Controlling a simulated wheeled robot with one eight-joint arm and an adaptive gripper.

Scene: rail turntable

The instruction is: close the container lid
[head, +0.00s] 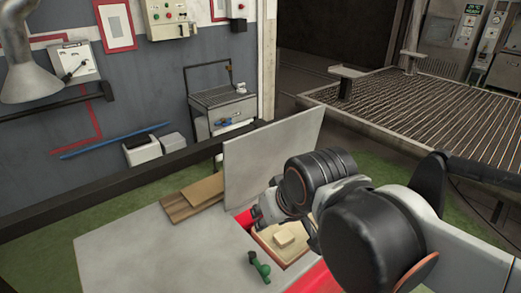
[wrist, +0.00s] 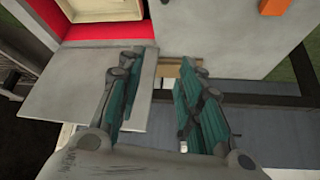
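The container lid (head: 270,150), a flat grey panel, stands raised at the far side of the opening in the head view. In the wrist view the lid (wrist: 75,95) lies at the left, partly behind one finger. The container (head: 243,218) shows red inside, and it also shows in the wrist view (wrist: 80,30). My gripper (wrist: 160,58) is open, with teal finger pads apart and nothing visible held between them. One finger overlaps the lid's right part in the wrist view; I cannot tell whether they touch. In the head view my arm hides part of the lid and opening.
A green object (head: 259,266) lies on the grey top (head: 165,255). Brown boards (head: 190,200) lie left of the lid. A slatted platform (head: 410,105) stands behind at right.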

